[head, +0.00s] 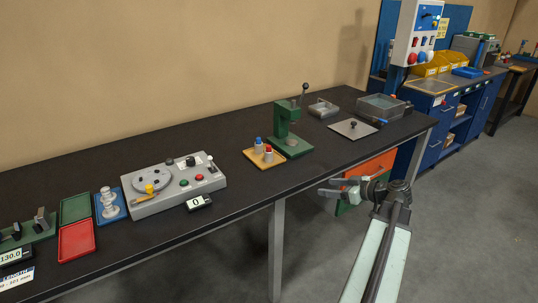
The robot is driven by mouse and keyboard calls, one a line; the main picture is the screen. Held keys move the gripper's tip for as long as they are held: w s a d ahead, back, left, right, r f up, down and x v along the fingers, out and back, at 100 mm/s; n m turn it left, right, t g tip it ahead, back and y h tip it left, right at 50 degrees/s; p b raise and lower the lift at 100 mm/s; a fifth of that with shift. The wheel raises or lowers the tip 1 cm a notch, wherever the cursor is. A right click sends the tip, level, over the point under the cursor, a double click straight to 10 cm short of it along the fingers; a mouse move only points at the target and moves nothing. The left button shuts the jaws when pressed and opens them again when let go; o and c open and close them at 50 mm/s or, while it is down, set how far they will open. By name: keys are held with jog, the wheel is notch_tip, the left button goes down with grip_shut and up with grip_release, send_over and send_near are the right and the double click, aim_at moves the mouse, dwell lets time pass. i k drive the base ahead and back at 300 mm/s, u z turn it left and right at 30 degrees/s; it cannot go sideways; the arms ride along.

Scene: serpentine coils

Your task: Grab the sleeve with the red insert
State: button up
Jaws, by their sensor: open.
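Two small pale sleeves stand upright on a wooden board (262,165) on the black bench. The sleeve with the red insert (268,156) is the nearer and right one. The sleeve with the blue insert (258,147) stands just behind it to the left. My gripper (322,188) is open and empty, out in front of the bench's front edge, to the right of the board and apart from both sleeves. Its fingers point left in the picture.
A green press (290,137) stands right beside the board. Left are a grey control box (175,184) and a counter display (199,203). Right are a metal plate with a knob (353,128) and a grey tray (383,106). An orange panel (371,167) is below the bench edge.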

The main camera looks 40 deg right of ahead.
aim_at(268, 156)
jog(key=i, duration=0.85)
jog(key=u, duration=0.05)
